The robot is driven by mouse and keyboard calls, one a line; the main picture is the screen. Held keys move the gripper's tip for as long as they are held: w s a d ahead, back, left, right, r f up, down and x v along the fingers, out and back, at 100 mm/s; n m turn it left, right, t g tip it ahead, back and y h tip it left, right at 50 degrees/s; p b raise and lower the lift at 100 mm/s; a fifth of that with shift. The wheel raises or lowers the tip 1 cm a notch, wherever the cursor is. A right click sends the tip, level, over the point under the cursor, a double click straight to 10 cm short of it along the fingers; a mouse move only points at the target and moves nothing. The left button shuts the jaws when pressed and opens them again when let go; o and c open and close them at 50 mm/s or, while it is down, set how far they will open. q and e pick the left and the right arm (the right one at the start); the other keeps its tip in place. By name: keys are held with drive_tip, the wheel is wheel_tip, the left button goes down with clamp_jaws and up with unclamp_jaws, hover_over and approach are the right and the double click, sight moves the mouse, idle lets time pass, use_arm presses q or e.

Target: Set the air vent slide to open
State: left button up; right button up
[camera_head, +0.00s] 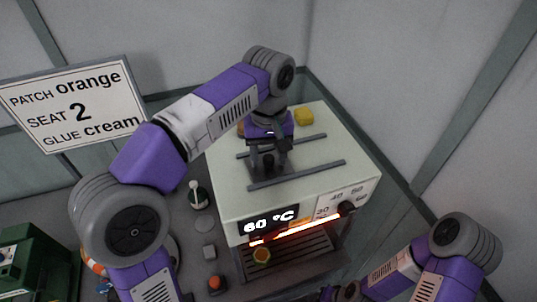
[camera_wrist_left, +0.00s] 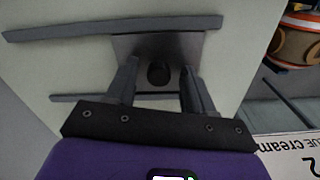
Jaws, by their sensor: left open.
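The air vent slide is a grey metal plate (camera_wrist_left: 190,45) with a dark round knob (camera_wrist_left: 158,74), lying between two dark rails on top of a cream machine (camera_head: 225,195). My left gripper (camera_head: 268,165) points down over the slide. In the left wrist view, its two fingers (camera_wrist_left: 158,70) are apart, one on each side of the knob, with a gap visible on both sides. The gripper and arm hide most of the slide in the head view. My right gripper (camera_head: 338,292) shows only partly at the bottom edge, and its jaws are unclear.
The front rail (camera_head: 315,170) and rear rail (camera_head: 310,140) run across the machine's top. A yellow block (camera_head: 304,117) sits behind them. The machine's front has a "60 °C" display (camera_head: 268,221), a dark knob (camera_head: 346,208) and a glowing bar. Small objects stand left of it.

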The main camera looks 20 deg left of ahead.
use_arm(q)
drive_tip(key=shift+c, duration=0.2)
drive_tip(key=shift+w, duration=0.1)
drive_tip(key=shift+c, duration=1.3)
clamp_jaws()
drive_tip(key=w+d+p, duration=0.2)
drive_tip(key=d+p, duration=0.1)
drive_tip(key=w+d+p, duration=0.2)
drive_tip(key=d+p, duration=0.1)
drive_tip(key=w+d+p, duration=0.2)
drive_tip(key=d+p, duration=0.1)
drive_tip(key=shift+r, duration=0.25)
drive_tip(key=shift+w+d+f+p, duration=0.15)
drive_tip(key=shift+w+d+p, duration=0.15)
drive_tip(key=shift+d+p, duration=0.1)
